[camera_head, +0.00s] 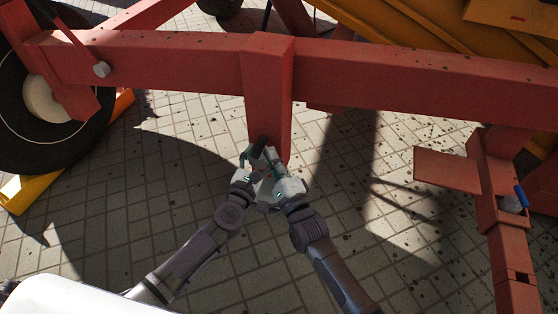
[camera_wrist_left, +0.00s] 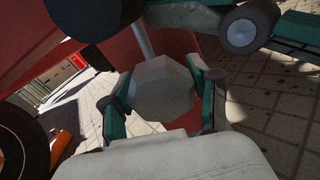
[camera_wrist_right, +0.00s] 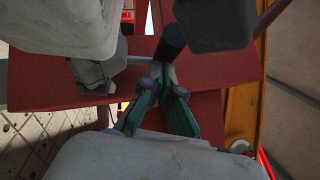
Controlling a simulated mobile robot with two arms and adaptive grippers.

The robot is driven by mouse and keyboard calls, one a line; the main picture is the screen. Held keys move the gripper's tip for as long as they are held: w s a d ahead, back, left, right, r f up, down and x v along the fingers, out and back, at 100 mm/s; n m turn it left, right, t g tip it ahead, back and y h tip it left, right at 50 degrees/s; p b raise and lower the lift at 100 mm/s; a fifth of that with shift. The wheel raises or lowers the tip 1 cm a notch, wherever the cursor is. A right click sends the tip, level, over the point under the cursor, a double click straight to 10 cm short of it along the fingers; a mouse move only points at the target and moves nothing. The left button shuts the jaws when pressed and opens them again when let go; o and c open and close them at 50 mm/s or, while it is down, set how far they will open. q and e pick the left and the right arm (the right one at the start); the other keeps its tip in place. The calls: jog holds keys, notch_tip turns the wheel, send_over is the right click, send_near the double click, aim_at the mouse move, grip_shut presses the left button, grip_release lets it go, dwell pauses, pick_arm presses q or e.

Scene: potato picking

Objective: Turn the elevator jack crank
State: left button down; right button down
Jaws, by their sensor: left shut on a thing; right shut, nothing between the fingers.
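The elevator jack crank is at the red post in the middle of the head view, mostly hidden by my grippers. Its black handle (camera_head: 259,143) shows there and rises behind my right fingers in the right wrist view (camera_wrist_right: 172,40). A grey faceted knob (camera_wrist_left: 162,88) on a thin rod shows in the left wrist view. My left gripper (camera_head: 249,160) is shut on this knob, with a green finger on either side (camera_wrist_left: 160,92). My right gripper (camera_head: 270,159) is shut and empty, its fingertips together just below the black handle (camera_wrist_right: 160,72). I cannot tell whether they touch it.
A red beam (camera_head: 400,80) crosses above the grippers, with the red post (camera_head: 268,90) hanging from it. A black wheel (camera_head: 30,130) stands at left. A red bracket (camera_head: 490,185) stands at right. Paved floor (camera_head: 110,210) is open around my arms.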

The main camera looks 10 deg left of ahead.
pick_arm(q)
jog(key=c, duration=0.6)
grip_release()
jog(key=o, duration=0.4)
jog(key=shift+c, duration=0.2)
